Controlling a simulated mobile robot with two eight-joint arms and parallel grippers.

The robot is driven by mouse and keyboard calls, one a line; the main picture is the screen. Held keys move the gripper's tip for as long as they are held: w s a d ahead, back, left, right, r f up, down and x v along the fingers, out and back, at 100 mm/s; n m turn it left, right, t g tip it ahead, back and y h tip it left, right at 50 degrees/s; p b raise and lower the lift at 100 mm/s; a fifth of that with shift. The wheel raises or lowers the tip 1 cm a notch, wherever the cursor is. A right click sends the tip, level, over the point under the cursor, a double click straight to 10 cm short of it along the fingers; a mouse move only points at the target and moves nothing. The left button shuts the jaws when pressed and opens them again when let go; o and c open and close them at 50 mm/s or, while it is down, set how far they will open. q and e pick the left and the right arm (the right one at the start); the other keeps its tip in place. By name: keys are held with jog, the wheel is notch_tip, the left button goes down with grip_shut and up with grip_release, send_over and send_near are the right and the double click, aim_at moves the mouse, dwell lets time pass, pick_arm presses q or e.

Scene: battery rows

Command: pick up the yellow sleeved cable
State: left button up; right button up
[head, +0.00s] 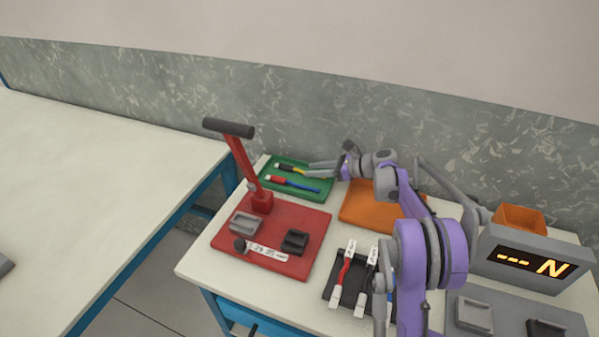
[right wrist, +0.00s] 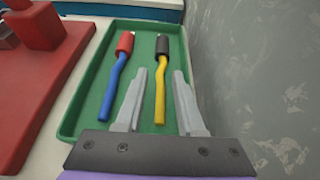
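The yellow sleeved cable (head: 289,169) lies in the green tray (head: 267,185) at the back of the table. In the right wrist view the cable (right wrist: 160,95) has a black end piece with a light tip and points away from me. My right gripper (head: 316,169) is over the tray's right part. In the right wrist view the gripper (right wrist: 160,72) is open, with the yellow cable showing between its fingers. The cable's black end is beyond the fingertips. I cannot tell the height gap. My left gripper is not in view.
A blue cable with a red end (right wrist: 118,80) lies left of the yellow one. A red press with a tall lever (head: 240,160) stands left of the tray. An orange tray (head: 358,205) is to the right. The wall (right wrist: 260,70) is close to the tray.

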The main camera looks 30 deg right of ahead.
aim_at(298, 168)
jog(key=x, duration=0.5)
jog(key=shift+w+r, duration=0.2)
jog(key=shift+r, duration=0.15)
grip_shut()
